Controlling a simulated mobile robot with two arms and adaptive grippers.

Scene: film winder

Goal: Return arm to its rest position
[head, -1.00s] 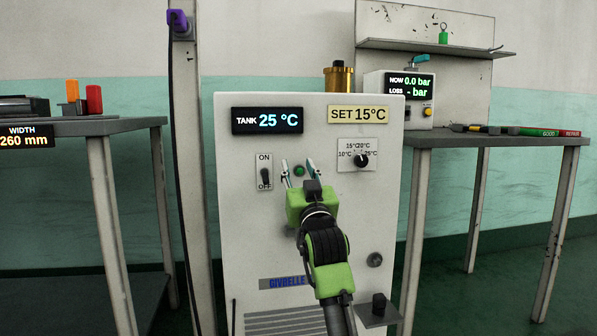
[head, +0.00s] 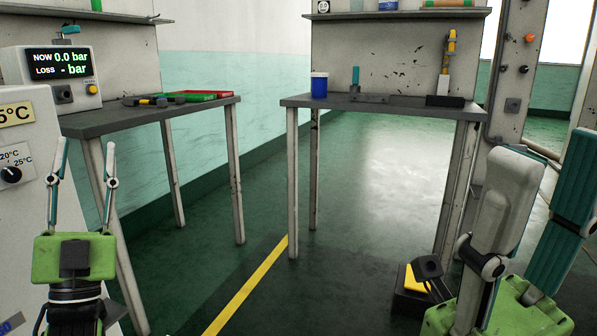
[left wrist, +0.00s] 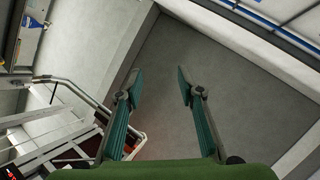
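My left gripper (head: 86,145) points up at the lower left of the head view, beside the white cabinet (head: 32,200). Its two teal fingers are apart with nothing between them. In the left wrist view its fingers (left wrist: 160,75) are also apart and empty, with a plain grey surface beyond. My right gripper (head: 545,165) is large and close at the lower right of the head view. Its two fingers point up and stand apart, with no object seen between them. Most of both arms is outside the frame.
A bench (head: 80,123) with a pressure display box (head: 60,72) stands at the left. Another bench (head: 385,105) holds a blue container (head: 319,85). Green floor (head: 330,235) with a yellow line (head: 247,285) is open between them. A black and yellow item (head: 412,285) is near my right gripper.

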